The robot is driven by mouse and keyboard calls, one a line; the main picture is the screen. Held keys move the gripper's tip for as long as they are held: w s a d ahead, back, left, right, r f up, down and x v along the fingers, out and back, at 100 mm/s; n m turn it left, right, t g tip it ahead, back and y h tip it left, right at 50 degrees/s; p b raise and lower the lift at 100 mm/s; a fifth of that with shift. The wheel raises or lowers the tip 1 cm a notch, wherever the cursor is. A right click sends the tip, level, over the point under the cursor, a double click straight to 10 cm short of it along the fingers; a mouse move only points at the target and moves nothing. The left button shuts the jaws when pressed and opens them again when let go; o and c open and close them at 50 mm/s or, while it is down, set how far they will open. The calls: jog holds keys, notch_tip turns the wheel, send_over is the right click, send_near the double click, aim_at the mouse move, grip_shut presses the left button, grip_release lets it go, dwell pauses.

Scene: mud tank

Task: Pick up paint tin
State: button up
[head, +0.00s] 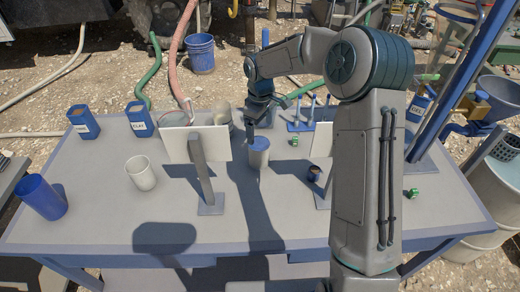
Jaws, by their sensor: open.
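A grey cylinder with a blue top (259,155), which looks like the paint tin, stands upright near the middle of the table. My gripper (260,122) is above it, pointing down with its fingers apart and nothing seen between them. One finger reaches down close to the tin's top left rim; I cannot tell whether it touches.
A white panel on a grey post (205,172) stands just left of the tin. A white cup (141,173), a blue cup (41,197) and blue labelled containers (139,119) are farther left. My arm hides part of the right side. The table front (120,232) is clear.

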aim_at(259, 143)
jog(key=f, duration=0.4)
jog(key=shift+a+f, duration=0.2)
jog(key=shift+a, duration=0.15)
jog(key=shift+w+d+f+p, duration=0.1)
jog(key=shift+f+p, duration=0.4)
jog(key=shift+f, duration=1)
jog(key=shift+w+d+f+p, duration=0.1)
jog(key=shift+f+p, duration=0.4)
jog(key=shift+f, duration=0.95)
jog(key=shift+r, duration=0.1)
jog(key=c, duration=1.5)
